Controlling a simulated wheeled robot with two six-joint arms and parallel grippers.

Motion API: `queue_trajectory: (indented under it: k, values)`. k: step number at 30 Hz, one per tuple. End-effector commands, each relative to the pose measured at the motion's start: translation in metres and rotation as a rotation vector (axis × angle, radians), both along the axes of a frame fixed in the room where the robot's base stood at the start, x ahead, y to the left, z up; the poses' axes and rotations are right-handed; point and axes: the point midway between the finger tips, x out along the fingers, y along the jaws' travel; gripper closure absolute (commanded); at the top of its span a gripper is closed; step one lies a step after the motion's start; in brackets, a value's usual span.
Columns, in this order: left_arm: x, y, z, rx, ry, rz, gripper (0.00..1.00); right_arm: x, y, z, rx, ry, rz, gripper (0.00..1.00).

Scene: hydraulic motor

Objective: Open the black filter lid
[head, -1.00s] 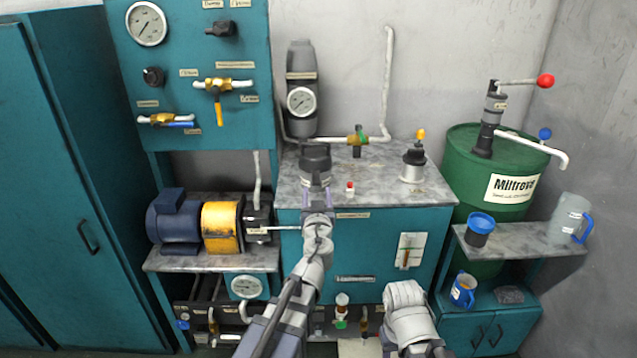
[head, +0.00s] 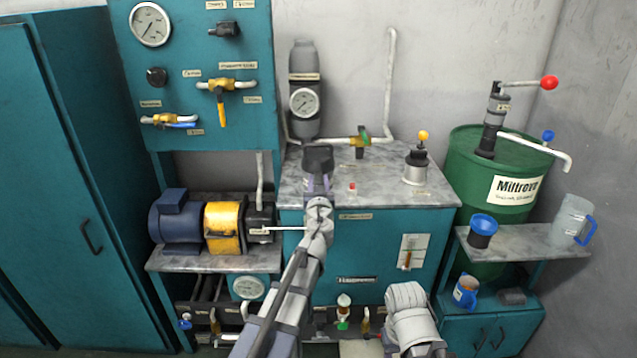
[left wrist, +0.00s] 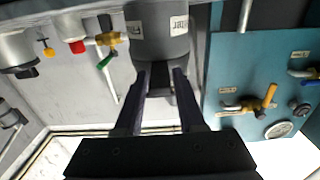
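In the left wrist view, which is upside down, the grey filter body (left wrist: 160,40) with two labels hangs from the top edge. A small dark block, apparently the lid's grip, lies below it. The fingers of my left gripper (left wrist: 162,88) are apart, one on each side of this block. I see no clear contact. My right arm shows at the lower middle of the head view, but its gripper does not show.
A red button (head: 351,188) and a steel fitting with a yellow knob (head: 417,163) stand to the right on the countertop (head: 385,190). A grey cylinder with a gauge (head: 304,102) and a green-handled valve (head: 361,140) are behind. A green barrel (head: 500,160) stands further right.

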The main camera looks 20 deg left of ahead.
Motion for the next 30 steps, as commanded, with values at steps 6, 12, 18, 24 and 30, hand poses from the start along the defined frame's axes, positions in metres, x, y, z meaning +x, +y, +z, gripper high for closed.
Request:
queue_trajectory:
  k: [6, 12, 18, 24, 30]
  values:
    - [-0.0001, -0.0001, 0.0, 0.0, 0.0, 0.0, 0.87, 0.0, 0.0, 0.0, 0.0, 0.0, 0.0, 0.5]
    - [-0.0001, -0.0001, 0.0, 0.0, 0.0, 0.0, 1.0, 0.0, 0.0, 0.0, 0.0, 0.0, 0.0, 0.5]
    - [-0.0001, -0.0001, 0.0, 0.0, 0.0, 0.0, 1.0, 0.0, 0.0, 0.0, 0.0, 0.0, 0.0, 0.5]
    - [-0.0001, -0.0001, 0.0, 0.0, 0.0, 0.0, 1.0, 0.0, 0.0, 0.0, 0.0, 0.0, 0.0, 0.5]
    - [-0.0002, -0.0002, 0.0, 0.0, 0.0, 0.0, 1.0, 0.0, 0.0, 0.0, 0.0, 0.0, 0.0, 0.5]
